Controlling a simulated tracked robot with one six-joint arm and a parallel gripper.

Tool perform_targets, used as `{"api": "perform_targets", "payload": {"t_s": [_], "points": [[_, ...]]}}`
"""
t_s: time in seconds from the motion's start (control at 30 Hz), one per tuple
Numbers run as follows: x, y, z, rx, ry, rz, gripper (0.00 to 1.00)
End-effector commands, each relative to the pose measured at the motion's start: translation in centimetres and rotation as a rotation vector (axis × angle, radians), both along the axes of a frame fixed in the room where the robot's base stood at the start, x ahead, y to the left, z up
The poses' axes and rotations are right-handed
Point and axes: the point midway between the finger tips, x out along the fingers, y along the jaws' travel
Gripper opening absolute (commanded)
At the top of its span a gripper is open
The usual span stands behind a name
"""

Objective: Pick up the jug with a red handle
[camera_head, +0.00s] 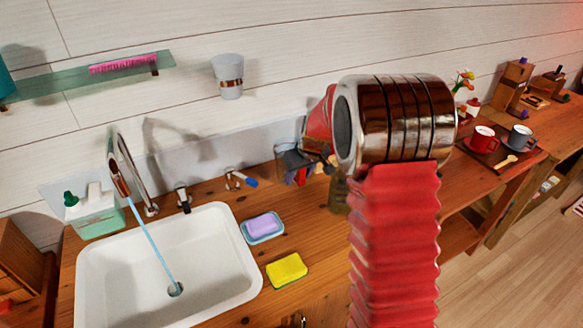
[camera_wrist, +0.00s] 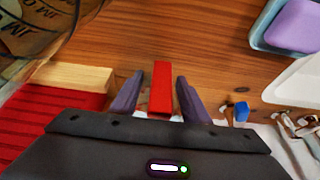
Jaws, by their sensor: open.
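My gripper (camera_wrist: 160,78) points down at the wooden counter, with its two dark fingers apart. A red bar (camera_wrist: 161,92), which looks like the jug's red handle, stands between the fingers in the wrist view. A gap shows on each side of it. The jug's body is not clearly visible, and I cannot tell how it joins the bar. In the head view my gripper (camera_head: 298,163) is beyond the sink near the wall, partly hidden by my wrist. A brownish glassy shape (camera_head: 338,196) shows beside my arm; I cannot tell whether it is the jug.
The white sink (camera_head: 215,250) has a running tap (camera_head: 130,170). A purple soap in a dish (camera_head: 262,227) and yellow sponge (camera_head: 287,270) lie beside it. A round lettered object (camera_wrist: 30,30) and red ribbed item (camera_wrist: 50,115) are left in the wrist view. Mugs (camera_head: 483,139) stand far right.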

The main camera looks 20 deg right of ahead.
Motion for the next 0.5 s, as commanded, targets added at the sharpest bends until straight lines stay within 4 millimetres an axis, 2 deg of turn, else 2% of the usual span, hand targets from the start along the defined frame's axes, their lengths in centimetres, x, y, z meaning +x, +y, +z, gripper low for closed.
{"api": "perform_targets", "payload": {"t_s": [0.27,0.5], "points": [[-0.02,-0.01,0.01,0.000,0.000,0.000,0.41],[-0.02,-0.01,0.01,0.000,0.000,0.000,0.25]]}}
